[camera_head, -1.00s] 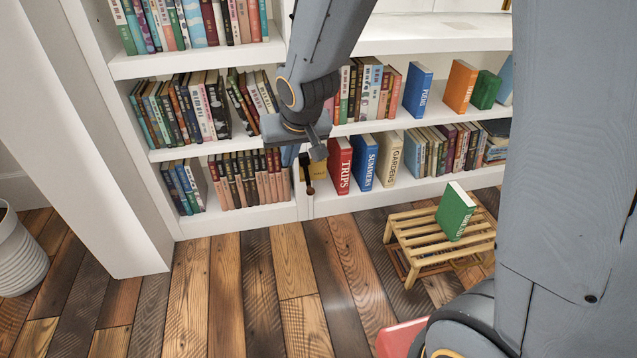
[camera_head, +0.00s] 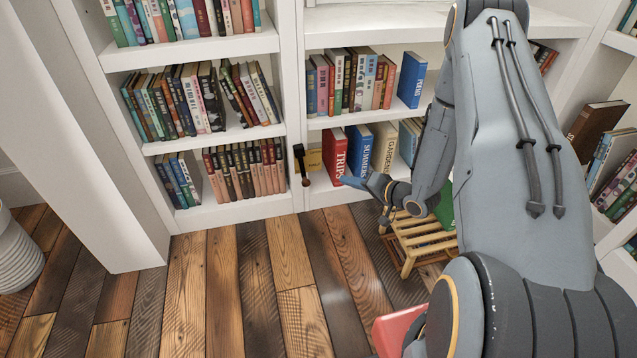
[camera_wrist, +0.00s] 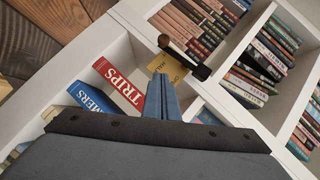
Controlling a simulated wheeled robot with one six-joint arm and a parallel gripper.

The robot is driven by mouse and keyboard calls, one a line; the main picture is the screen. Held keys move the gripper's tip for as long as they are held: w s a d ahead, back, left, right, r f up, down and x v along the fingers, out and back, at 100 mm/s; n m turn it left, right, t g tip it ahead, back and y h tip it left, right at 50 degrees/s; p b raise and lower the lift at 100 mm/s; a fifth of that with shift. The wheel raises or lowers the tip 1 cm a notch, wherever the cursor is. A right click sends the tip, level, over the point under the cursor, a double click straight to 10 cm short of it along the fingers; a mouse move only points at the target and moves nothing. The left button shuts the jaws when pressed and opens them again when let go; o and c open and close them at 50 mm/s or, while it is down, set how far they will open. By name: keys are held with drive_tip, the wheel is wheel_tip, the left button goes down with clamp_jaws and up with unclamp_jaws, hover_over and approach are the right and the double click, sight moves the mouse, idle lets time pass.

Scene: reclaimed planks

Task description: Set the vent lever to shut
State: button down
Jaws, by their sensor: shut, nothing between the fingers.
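The vent lever (camera_head: 301,163) is a dark handle with a brown knob at its lower end, on the white upright between the two lower shelf bays. It hangs almost straight down beside a yellow plate (camera_head: 313,161). In the wrist view the lever (camera_wrist: 185,56) lies just beyond the fingertips, with part of the yellow plate (camera_wrist: 166,66) behind them. My gripper (camera_head: 364,183) is shut and empty, to the right of and below the lever, apart from it. Its blue fingers (camera_wrist: 162,84) show pressed together in the wrist view.
Red "TRIPS" (camera_head: 335,155) and blue "SUMMERS" (camera_head: 361,150) books stand right of the lever. A wooden slatted stool (camera_head: 420,236) with a green book (camera_head: 444,208) stands on the floor, partly behind my arm. The plank floor (camera_head: 250,290) in front is clear.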

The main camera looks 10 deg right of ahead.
sight(308, 183)
drive_tip(key=s+a+f+b+x, duration=0.1)
drive_tip(key=b+x, duration=0.5)
drive_tip(key=x, duration=0.6)
drive_tip(key=shift+s+a+f, duration=0.2)
drive_tip(key=shift+a+f, duration=0.05)
drive_tip(key=shift+a, duration=0.35)
drive_tip(key=shift+a+f+m+t+y+p, duration=0.3)
drive_tip(key=shift+a+f+m+y+p, duration=0.15)
drive_tip(key=shift+a+m+y, duration=0.2)
drive_tip(key=shift+a, duration=0.2)
drive_tip(key=shift+a, duration=0.1)
